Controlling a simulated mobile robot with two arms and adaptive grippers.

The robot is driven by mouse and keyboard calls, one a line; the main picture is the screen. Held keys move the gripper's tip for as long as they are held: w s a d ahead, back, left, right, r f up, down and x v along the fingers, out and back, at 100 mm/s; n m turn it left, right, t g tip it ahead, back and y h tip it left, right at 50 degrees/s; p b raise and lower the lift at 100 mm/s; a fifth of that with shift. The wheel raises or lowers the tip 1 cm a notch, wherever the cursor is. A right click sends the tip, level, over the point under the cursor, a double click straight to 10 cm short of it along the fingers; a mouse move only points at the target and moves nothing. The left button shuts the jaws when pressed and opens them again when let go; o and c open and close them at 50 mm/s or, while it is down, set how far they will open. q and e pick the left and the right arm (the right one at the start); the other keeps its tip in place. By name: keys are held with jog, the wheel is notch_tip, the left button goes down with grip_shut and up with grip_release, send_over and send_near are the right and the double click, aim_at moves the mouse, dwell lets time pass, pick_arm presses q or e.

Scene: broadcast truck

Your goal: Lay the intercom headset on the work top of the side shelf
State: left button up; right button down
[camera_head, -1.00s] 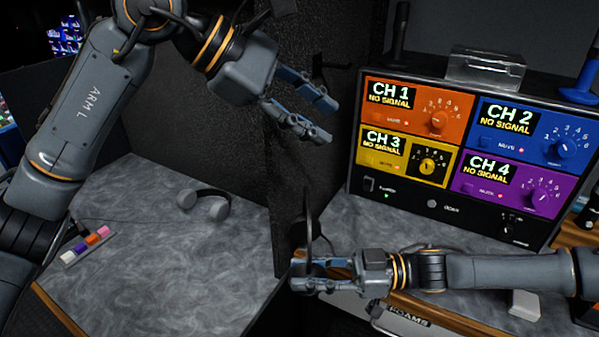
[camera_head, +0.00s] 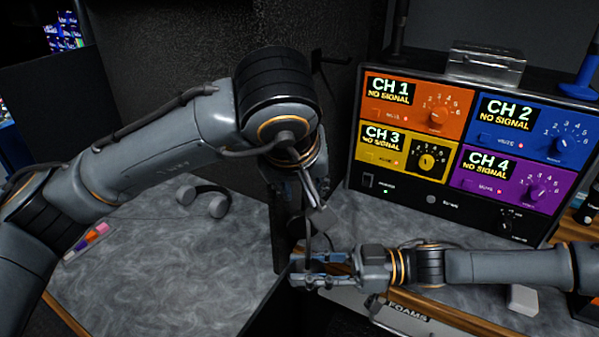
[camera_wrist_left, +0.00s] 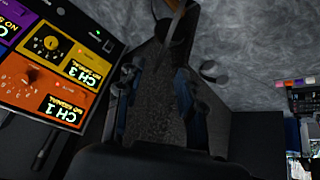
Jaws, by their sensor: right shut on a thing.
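My right gripper (camera_head: 308,272) is shut on a thin dark curved thing, which looks like the intercom headset (camera_head: 322,219); a small grey pad shows above the fingers. My left gripper (camera_head: 300,190) is above it, pointing down, its fingers mostly hidden by its own wrist. In the left wrist view, the left gripper (camera_wrist_left: 157,80) has its two blue fingers apart, with nothing clearly between them. The dark curved thing shows beyond the fingertips, near the top edge. The grey marbled work top (camera_head: 185,270) lies to the left of a dark panel.
Grey headphones (camera_head: 208,201) lie on the left work top, near its back. A strip of coloured blocks (camera_head: 88,242) is at its left side. A dark upright panel (camera_head: 284,240) divides the surfaces. The four-channel console (camera_head: 450,215) stands at the right. The left work top's middle is clear.

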aim_at(306, 197)
pick_arm(q)
jog(key=x, duration=0.6)
grip_shut()
pick_arm(e)
jog(key=c, duration=1)
grip_release()
